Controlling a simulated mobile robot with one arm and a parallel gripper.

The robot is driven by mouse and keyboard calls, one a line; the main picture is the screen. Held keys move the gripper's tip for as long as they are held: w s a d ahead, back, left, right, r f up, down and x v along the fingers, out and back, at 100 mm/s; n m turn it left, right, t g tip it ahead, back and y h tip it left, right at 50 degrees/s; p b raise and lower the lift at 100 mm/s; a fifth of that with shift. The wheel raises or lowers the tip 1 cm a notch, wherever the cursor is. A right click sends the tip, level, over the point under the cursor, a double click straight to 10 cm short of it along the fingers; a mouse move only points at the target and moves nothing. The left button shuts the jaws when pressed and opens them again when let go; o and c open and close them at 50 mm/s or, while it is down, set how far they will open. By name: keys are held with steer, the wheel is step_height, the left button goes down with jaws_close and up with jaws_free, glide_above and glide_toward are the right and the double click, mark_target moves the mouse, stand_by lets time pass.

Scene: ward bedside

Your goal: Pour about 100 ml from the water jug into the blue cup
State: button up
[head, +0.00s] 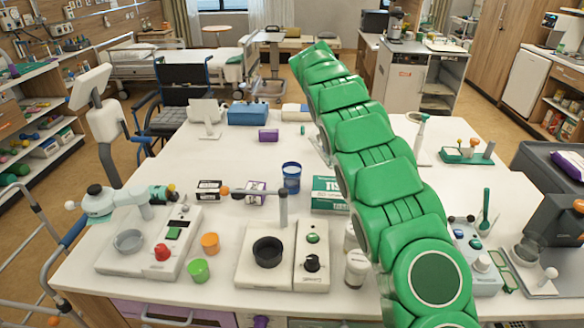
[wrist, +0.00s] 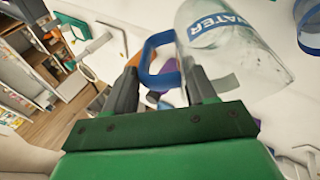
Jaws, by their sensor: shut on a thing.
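The water jug (wrist: 245,68) is clear, with a blue WATER label and a blue handle, at the upper right of the wrist view. My gripper (wrist: 162,80) is shut on the jug's blue handle, with one finger on each side. In the head view my green arm hides the gripper and most or all of the jug. The blue cup (head: 291,180) stands on the white table left of my arm in the head view. A blue rim at the upper right edge of the wrist view, beside the jug, looks like this cup (wrist: 309,32). The jug's water level and tilt are unclear.
Small boxes (head: 209,190) stand left of the cup, and a green-and-white tissue box (head: 328,194) right of it. A device with a black round well (head: 267,252) and upright post stands in front. The table behind the cup has free room.

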steer(key=shift+w+d+f+g+y, duration=0.15)
steer(key=shift+d+f+y, duration=0.1)
steer(key=shift+d+y, duration=0.25)
steer(key=shift+w+d+f+g+y, duration=0.2)
steer(key=shift+d+y, duration=0.25)
steer(key=shift+d, duration=0.05)
steer(key=shift+w+d+f+g+y, duration=0.15)
steer(key=shift+d+f+y, duration=0.1)
steer(key=shift+d+y, duration=0.25)
steer(key=shift+w+d+f+y, duration=0.1)
steer(key=shift+w+d+y, duration=0.15)
steer(key=shift+d+y, duration=0.4)
steer(key=shift+g+y, duration=0.3)
steer(key=shift+d, duration=0.15)
